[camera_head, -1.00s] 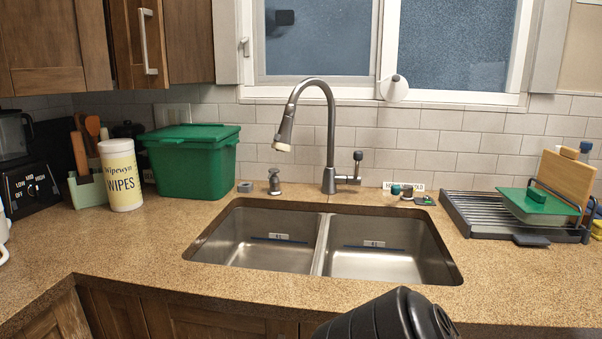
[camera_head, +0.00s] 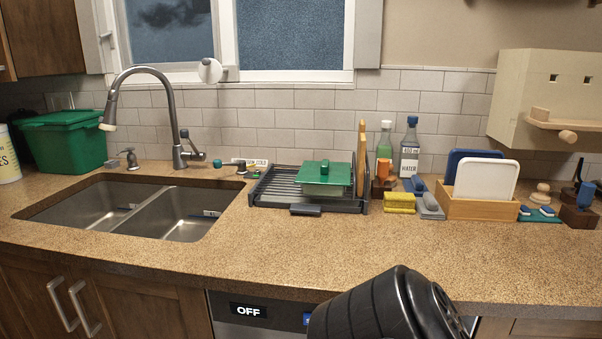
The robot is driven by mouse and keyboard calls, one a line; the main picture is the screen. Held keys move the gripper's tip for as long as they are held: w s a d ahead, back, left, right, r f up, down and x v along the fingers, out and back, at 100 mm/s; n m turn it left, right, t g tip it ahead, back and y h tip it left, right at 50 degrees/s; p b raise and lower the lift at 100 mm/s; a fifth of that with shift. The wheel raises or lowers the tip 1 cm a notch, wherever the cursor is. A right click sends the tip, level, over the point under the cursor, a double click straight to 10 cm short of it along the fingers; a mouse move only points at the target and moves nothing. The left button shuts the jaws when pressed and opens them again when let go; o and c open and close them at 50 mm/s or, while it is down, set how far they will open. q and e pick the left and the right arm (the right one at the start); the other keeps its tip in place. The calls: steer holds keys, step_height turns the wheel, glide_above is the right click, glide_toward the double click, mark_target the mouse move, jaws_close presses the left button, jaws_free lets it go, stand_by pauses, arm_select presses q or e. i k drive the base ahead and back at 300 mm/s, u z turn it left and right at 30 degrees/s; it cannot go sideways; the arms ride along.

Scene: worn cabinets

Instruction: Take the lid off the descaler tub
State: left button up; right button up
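No label reading descaler is legible, so I cannot tell which container is the descaler tub. A green tub with a green lid (camera_head: 62,142) stands at the back left of the counter, its lid on. A clear, shallow container with a flat green lid and knob (camera_head: 325,175) sits on the dark dish rack (camera_head: 272,188), right of the sink; its lid is on. A black ribbed part of my arm shows at the bottom edge. Neither gripper is in view.
The double sink (camera_head: 130,208) with its tall faucet (camera_head: 176,115) is at left. Right of the rack stand a water bottle (camera_head: 409,150), sponges (camera_head: 399,203) and a wooden holder with boards (camera_head: 477,207). A beige wall box (camera_head: 545,100) overhangs at right. The front counter is clear.

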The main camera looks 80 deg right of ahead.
mark_target(325, 172)
steer(key=k, duration=0.15)
steer(key=z, duration=1.2)
